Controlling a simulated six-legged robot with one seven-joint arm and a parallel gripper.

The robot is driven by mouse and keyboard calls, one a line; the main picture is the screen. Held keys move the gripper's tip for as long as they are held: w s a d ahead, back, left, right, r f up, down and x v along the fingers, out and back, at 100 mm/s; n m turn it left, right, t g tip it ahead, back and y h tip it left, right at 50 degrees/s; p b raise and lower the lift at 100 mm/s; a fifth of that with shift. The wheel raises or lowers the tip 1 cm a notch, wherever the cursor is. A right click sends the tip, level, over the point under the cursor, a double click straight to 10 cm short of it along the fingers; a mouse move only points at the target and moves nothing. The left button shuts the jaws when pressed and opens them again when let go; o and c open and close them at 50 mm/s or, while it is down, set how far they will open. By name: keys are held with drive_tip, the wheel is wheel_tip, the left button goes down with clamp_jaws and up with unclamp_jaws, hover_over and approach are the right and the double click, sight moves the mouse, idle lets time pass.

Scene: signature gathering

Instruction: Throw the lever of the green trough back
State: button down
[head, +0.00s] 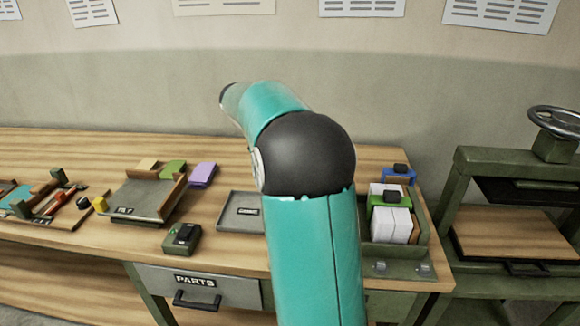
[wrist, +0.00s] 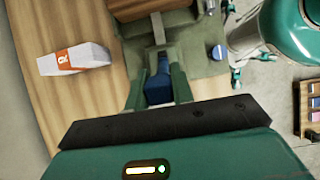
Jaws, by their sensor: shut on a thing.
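In the wrist view, my gripper (wrist: 158,72) has its two dark green fingers on either side of a blue handle (wrist: 158,92). A grey bar (wrist: 158,28) runs in line with it from a wooden block, and together they look like a lever. An olive-green body (wrist: 200,62), which seems to be the green trough, lies beyond and beside the fingers. A second blue knob (wrist: 218,52) sits on it to the right. In the head view my arm hides the gripper and the lever.
A white packet with an orange label (wrist: 73,58) lies on the wooden bench. In the head view, an olive box (head: 423,243) holds white stacks on the right. A press (head: 468,190) stands beyond it. A grey tray (head: 238,212) and small black-topped box (head: 182,239) lie left of my arm.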

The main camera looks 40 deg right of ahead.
drive_tip(key=shift+w+a+f+g+h, duration=0.25)
drive_tip(key=shift+w+a+g+h, duration=0.1)
drive_tip(key=shift+w+a+g, duration=0.15)
drive_tip(key=shift+w+a+f+g+h, duration=0.2)
drive_tip(key=shift+w+a+g+h, duration=0.15)
drive_tip(key=shift+w, duration=0.2)
drive_tip(key=c, duration=1.2)
unclamp_jaws()
drive_tip(key=shift+w, duration=0.15)
drive_tip(key=v, duration=1.3)
drive_tip(key=shift+a+r, duration=0.15)
drive_tip(key=shift+r, duration=0.15)
drive_tip(key=shift+a, duration=0.1)
